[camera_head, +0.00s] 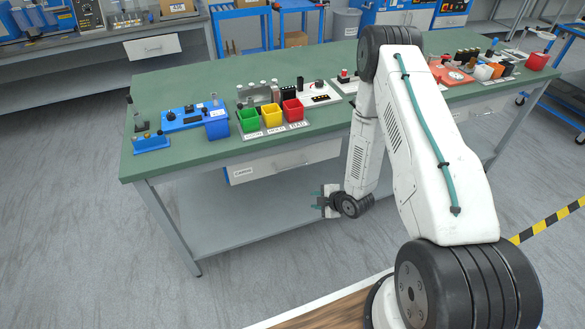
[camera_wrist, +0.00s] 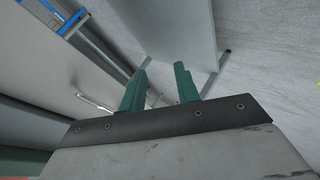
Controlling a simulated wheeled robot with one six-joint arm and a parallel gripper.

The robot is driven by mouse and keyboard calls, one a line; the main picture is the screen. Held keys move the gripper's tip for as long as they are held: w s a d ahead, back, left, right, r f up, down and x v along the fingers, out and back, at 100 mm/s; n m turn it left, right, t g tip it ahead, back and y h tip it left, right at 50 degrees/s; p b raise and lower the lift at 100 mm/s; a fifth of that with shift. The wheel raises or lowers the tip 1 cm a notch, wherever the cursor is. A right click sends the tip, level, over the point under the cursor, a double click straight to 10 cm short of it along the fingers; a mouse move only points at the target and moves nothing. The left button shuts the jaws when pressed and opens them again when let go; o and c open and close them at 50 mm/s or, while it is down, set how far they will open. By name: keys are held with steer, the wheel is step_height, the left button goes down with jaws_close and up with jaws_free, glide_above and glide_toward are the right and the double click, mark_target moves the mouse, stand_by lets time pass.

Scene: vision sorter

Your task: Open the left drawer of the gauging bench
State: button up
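The gauging bench (camera_head: 340,118) has a green top and stands across the middle of the head view. Its left drawer (camera_head: 300,160) has a pale front with a small white label and hangs under the left half of the top. The drawer looks shut. My gripper (camera_head: 318,201) is in front of the bench, below and to the right of the drawer front. In the wrist view my gripper (camera_wrist: 162,70) shows two green fingers standing apart with nothing between them. A thin metal handle (camera_wrist: 92,102) on a pale front lies left of the fingers, apart from them.
Green, yellow and red bins (camera_head: 271,116), a blue bin (camera_head: 216,125) and gauges stand on the bench top. A lower shelf (camera_head: 235,222) spans the bench legs. Grey floor (camera_head: 120,270) is clear in front on the left.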

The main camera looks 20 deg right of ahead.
mark_target(292, 168)
steer(key=w+a+r+n+t+y, duration=0.25)
steer(key=w+r+n+t, duration=0.3)
steer(key=r, duration=0.35)
steer(key=x, duration=0.7)
steer(key=shift+w+d+f, duration=0.1)
steer(key=shift+d+f, duration=0.1)
steer(key=shift+f, duration=0.05)
steer(key=shift+m, duration=0.25)
jaws_close()
